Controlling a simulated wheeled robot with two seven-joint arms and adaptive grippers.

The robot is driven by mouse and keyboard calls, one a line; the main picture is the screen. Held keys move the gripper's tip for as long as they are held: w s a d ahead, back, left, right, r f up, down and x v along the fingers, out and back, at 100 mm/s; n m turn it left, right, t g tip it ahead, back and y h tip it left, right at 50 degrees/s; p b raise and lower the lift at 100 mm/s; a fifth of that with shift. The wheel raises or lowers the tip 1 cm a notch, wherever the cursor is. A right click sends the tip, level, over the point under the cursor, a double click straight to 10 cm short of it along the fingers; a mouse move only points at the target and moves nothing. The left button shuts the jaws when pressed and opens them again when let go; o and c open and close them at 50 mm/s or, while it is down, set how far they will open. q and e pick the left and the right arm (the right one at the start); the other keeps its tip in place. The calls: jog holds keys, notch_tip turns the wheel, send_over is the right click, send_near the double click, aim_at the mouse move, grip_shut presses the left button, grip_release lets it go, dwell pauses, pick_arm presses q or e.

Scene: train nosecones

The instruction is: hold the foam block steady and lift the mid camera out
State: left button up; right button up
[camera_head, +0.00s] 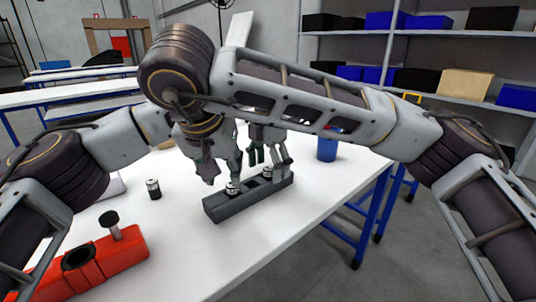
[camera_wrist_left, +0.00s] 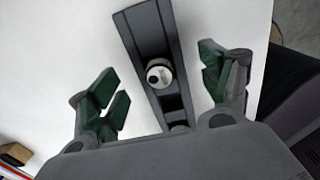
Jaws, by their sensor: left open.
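The dark grey foam block (camera_head: 221,208) lies on the white table, and its long body also shows in the left wrist view (camera_wrist_left: 146,28). A small white-topped camera (camera_wrist_left: 159,75) sits upright in the block, between the fingers of my left gripper (camera_wrist_left: 165,92). My left gripper (camera_head: 264,162) is open over the block's far half, with a finger on each side. My right gripper (camera_head: 213,170) is by the block's near half, close to a camera (camera_head: 232,187) there; its fingers overlap other parts, so its opening is unclear. A second round part (camera_wrist_left: 180,128) is partly hidden.
A lone camera (camera_head: 153,188) stands on the white table (camera_head: 180,248) left of the block. A red holder (camera_head: 120,250) with a black-topped part (camera_head: 109,218) is at the near left. A blue cup (camera_head: 327,149) stands by the right edge. Table before the block is clear.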

pick_arm(q)
jog(key=shift+f, duration=1.9)
jog(key=c, duration=1.1)
jog(key=shift+c, duration=0.2)
pick_arm(e)
jog(key=o, duration=0.4)
jog(key=shift+c, duration=0.2)
jog(key=shift+s+d+r+n+y, duration=0.15)
jog(key=shift+d+r+n+y, duration=0.2)
jog(key=shift+r+n, duration=0.35)
jog(key=shift+s+d+r+n+y, duration=0.1)
jog(key=shift+d+r+n+y, duration=0.3)
jog(key=shift+n, duration=0.45)
jog(key=shift+s+d+r+n+y, duration=0.2)
jog(key=shift+r+n+y, duration=0.25)
jog(key=shift+r+n, duration=0.3)
jog(key=shift+w+f, duration=0.1)
send_over(233, 201)
jog(key=shift+f, duration=2.9)
jog(key=shift+w, duration=0.1)
